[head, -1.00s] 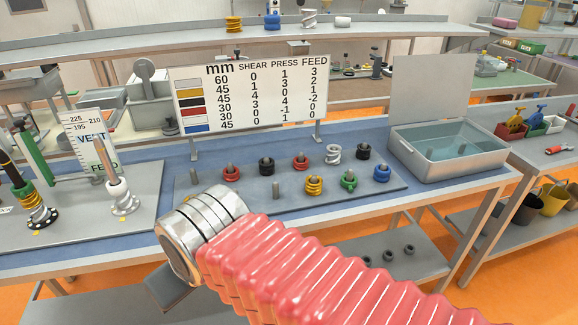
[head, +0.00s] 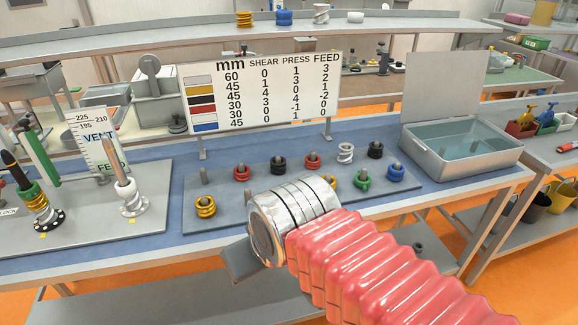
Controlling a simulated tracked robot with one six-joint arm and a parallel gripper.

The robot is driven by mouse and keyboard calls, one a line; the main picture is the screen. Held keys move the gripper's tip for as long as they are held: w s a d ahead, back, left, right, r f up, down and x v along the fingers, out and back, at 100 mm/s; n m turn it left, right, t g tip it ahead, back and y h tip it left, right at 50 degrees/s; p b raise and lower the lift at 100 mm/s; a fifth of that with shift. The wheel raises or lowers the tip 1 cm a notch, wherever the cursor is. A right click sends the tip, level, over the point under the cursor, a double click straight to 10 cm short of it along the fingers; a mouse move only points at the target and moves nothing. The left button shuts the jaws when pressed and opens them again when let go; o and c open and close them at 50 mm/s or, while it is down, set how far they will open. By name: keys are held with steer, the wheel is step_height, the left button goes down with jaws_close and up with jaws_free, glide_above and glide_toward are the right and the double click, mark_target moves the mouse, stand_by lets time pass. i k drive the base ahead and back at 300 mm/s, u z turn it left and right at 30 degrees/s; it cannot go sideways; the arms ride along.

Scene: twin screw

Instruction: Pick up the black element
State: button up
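Two black elements sit on pegs in the back row of the grey peg board: one left of the middle (head: 279,164) and one at the right (head: 375,151). My gripper (head: 240,262) is in front of the board, low in the head view. Only a flat dark grey part of it shows below the silver wrist, and its fingertips are hidden. I cannot tell whether it is open or shut, or whether it holds anything. Both black elements are in plain view, beyond the wrist and apart from it.
The board (head: 290,198) also carries red (head: 242,173), white (head: 346,153), yellow (head: 205,206), green (head: 362,181) and blue (head: 396,172) elements. A sign (head: 262,92) stands behind. Two screws stand left, one with coloured elements (head: 42,205). A liquid-filled tray (head: 460,148) is right.

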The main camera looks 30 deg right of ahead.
mark_target(276, 169)
steer(key=u, duration=0.05)
steer(key=i, duration=1)
steer(key=z, duration=0.05)
